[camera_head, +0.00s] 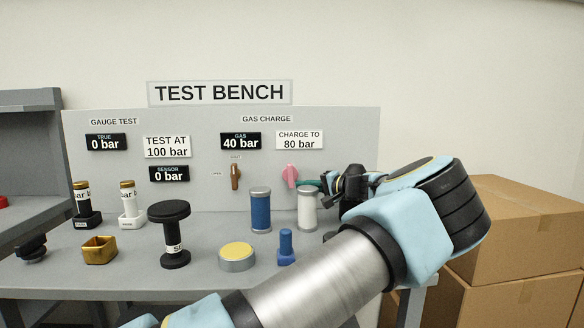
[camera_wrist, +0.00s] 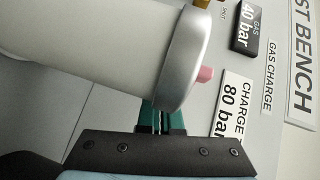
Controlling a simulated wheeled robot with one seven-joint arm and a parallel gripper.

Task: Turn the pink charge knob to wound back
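The pink charge knob (camera_head: 290,176) is on the panel under the "CHARGE TO 80 bar" sign. In the wrist view only a small part of the knob (camera_wrist: 206,74) shows past the white cylinder's grey cap. My gripper (camera_head: 309,183) is just right of the knob, with its green fingers pointing left toward it. In the wrist view the fingers (camera_wrist: 158,118) lie close together with only a thin gap. Their tips are hidden behind the cap, so I cannot tell whether they touch the knob. I see nothing held between them.
The white cylinder (camera_head: 307,208) stands close below my gripper, beside a blue cylinder (camera_head: 260,211). A brown lever (camera_head: 235,177) is left of the knob. A black spool-shaped part (camera_head: 172,235), yellow-topped disc (camera_head: 237,258) and blue peg (camera_head: 286,245) stand on the bench. Cardboard boxes (camera_head: 520,235) are at right.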

